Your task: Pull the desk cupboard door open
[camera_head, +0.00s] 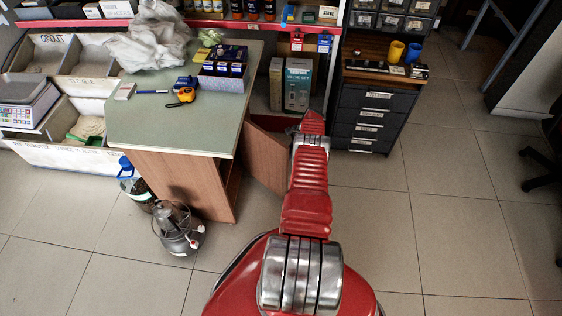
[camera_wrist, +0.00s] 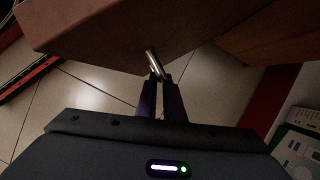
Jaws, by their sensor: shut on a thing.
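The cupboard door (camera_head: 267,158) is a brown wood panel at the right side of the green-topped desk (camera_head: 165,115). It stands at an angle to the desk, with a dark gap beside it, so it is at least partly open. In the wrist view the door (camera_wrist: 95,35) fills the upper part, with a slim metal handle (camera_wrist: 154,64) at its lower edge. My gripper (camera_wrist: 160,78) is shut on this handle, its two dark fingers close together around it. In the head view my red arm hides the gripper and the handle.
A dark drawer unit (camera_head: 363,117) stands right of my arm. Boxes (camera_head: 297,85) stand behind the door. The tiled floor at the right is mostly clear.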

